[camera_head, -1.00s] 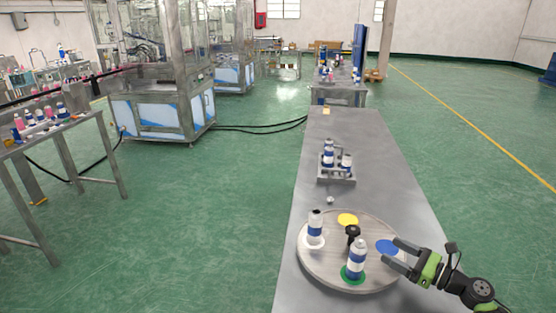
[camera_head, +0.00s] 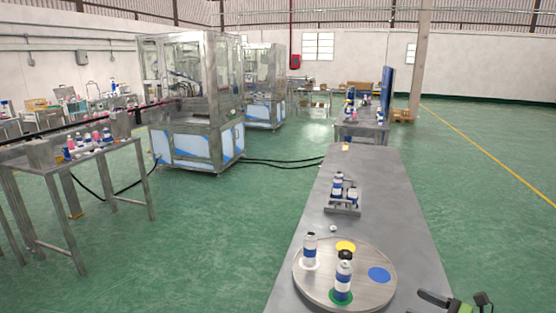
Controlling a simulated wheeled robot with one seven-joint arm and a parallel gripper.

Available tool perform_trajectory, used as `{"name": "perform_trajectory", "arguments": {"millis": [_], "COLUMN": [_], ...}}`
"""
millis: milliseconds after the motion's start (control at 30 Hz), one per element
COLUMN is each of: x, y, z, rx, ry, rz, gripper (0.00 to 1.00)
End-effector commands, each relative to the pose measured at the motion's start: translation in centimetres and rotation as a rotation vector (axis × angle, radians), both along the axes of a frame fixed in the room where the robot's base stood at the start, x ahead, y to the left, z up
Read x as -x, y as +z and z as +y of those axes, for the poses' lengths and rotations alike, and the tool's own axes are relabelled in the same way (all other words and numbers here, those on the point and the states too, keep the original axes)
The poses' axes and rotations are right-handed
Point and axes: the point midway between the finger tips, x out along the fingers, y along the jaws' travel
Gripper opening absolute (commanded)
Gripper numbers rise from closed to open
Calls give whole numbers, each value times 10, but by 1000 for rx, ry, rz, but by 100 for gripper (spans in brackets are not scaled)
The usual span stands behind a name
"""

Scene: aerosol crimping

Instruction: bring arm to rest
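My gripper (camera_head: 432,299) shows only in part at the bottom right edge of the head view, off to the right of the round turntable. Most of it is cut off by the frame, so I cannot tell whether its fingers are open. The round turntable (camera_head: 377,294) stands on the long grey table (camera_head: 403,207). On it, a blue and white can (camera_head: 310,251) stands on a white spot and another can (camera_head: 343,279) stands on a green spot. A black-topped piece (camera_head: 345,255) is partly hidden behind the front can.
A grey rack (camera_head: 343,208) holding several cans stands farther back on the table. A small light object (camera_head: 333,228) lies between rack and turntable. A side table (camera_head: 48,165) with bottles and a glazed machine (camera_head: 195,139) stand left. Green floor right of the table is clear.

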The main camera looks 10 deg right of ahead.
Motion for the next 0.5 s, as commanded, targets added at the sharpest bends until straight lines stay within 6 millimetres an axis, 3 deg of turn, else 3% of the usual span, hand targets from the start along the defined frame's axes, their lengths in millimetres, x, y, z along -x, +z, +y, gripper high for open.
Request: {"name": "perform_trajectory", "arguments": {"millis": [267,500], "x": [-20,-24], "y": [9,18], "z": [63,145], "rx": [229,570], "ry": [196,483], "rz": [49,81], "gripper": [74,74]}}
